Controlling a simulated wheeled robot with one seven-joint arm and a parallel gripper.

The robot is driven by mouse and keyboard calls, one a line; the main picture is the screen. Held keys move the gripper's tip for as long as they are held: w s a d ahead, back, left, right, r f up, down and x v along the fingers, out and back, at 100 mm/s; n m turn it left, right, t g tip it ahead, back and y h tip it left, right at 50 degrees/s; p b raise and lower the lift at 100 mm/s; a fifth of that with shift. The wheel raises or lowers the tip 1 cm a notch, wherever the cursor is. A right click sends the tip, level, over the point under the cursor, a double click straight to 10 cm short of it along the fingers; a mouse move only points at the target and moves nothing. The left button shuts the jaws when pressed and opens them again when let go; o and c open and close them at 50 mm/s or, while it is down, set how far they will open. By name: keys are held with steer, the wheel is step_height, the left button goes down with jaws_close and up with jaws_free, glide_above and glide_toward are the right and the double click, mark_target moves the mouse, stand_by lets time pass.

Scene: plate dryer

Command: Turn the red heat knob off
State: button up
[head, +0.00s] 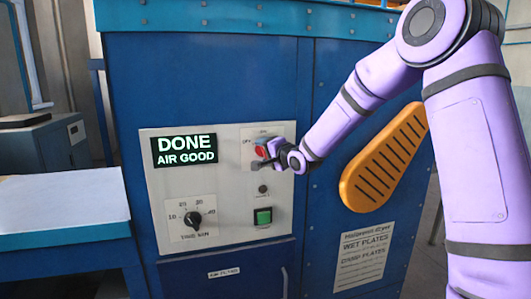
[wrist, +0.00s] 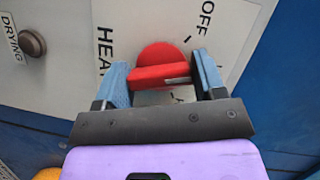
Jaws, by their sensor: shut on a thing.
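The red heat knob (head: 261,152) is on the upper right of the light control panel on the blue dryer. In the wrist view the knob (wrist: 160,66) sits between the two blue fingers of my gripper (wrist: 162,82). It has a round red base and a raised red bar with a pale pointer mark at its right end. My gripper is shut on the knob.
The panel (head: 222,226) also has a display (head: 184,151) reading DONE AIR GOOD, a black timer knob (head: 194,219), a green button (head: 263,216) and a small round lamp (head: 263,189). An orange slotted piece (head: 384,157) is at right. A pale-topped table (head: 62,205) stands at left.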

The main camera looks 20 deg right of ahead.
steer(key=n+g+h, duration=0.1)
steer(key=n, duration=0.2)
steer(key=shift+a, duration=0.1)
steer(key=shift+n+g+h, duration=0.3)
steer(key=shift+n+h, duration=0.6)
steer(key=shift+n, duration=0.6)
steer(key=o, duration=0.9)
steer(key=v, duration=1.1)
